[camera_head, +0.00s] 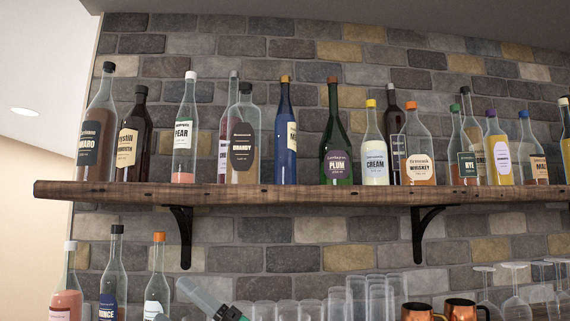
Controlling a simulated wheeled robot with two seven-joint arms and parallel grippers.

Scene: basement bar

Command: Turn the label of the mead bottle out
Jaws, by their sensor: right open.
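No label that I can read says mead, so I cannot tell which bottle it is. A blue bottle (284,142) on the wooden shelf (330,194) shows its cream label only at its right side, partly turned away. A dark brown bottle (136,130) has a cream label turned somewhat to the left. My right gripper (203,299) shows at the bottom edge, below the shelf, as a pale part with a dark and green part beside it. It is open and touches none of the shelf bottles; much of it is cut off. My left gripper is not in view.
Several bottles stand along the shelf, including plum (336,150), cream (375,150) and whiskey (418,155). Below are lower bottles (157,290), clear glasses (357,295), copper mugs (461,309) and stemmed glasses (516,305). Black brackets (184,235) hold the shelf against a brick wall.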

